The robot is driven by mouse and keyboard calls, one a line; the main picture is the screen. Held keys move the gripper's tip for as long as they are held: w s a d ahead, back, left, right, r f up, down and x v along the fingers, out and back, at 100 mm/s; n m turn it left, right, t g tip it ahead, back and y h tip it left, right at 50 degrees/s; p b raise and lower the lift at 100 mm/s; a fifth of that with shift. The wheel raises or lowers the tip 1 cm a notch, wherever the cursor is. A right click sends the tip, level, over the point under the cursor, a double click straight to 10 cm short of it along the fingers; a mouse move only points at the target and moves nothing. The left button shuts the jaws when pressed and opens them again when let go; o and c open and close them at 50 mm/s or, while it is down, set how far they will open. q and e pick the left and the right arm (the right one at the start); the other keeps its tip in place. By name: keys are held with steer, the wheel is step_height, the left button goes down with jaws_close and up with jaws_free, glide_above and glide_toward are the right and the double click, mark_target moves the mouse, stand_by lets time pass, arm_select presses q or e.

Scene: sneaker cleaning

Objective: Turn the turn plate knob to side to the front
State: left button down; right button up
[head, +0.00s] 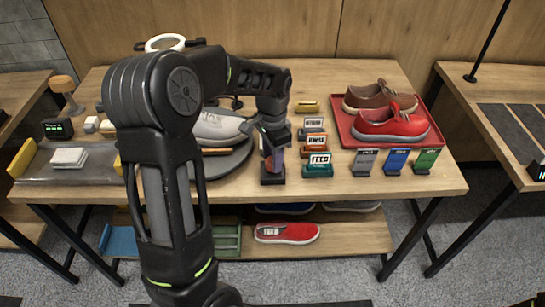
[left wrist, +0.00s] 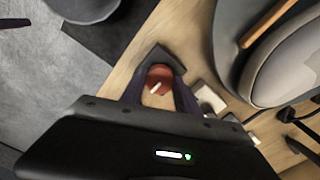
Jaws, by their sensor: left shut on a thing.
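The turn plate knob is a red-orange round piece with a white mark, on a dark square base; it shows in the left wrist view (left wrist: 160,74), and its dark base (head: 272,179) shows in the head view. My left gripper (head: 271,150) points down over it and is shut on the knob, one dark finger on each side. The fingers partly cover the knob. The turn plate (head: 232,165) is a dark round disc left of the knob. A grey shoe (head: 218,126) sits on it, partly hidden by my left arm. My right gripper is not in view.
Small signs, one reading FEED (head: 319,160), stand just right of the knob. A red tray (head: 345,128) with a brown and a red shoe is further right, with grey, blue and green stands (head: 397,162) before it. A grey tray (head: 40,165) lies at left.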

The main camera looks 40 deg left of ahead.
arm_select(q)
steer(key=c, duration=0.9)
jaws_free()
steer(key=shift+r, duration=0.1)
step_height(320, 180, up, 8)
steer(key=shift+f+b, duration=0.2)
steer(key=shift+b, duration=0.25)
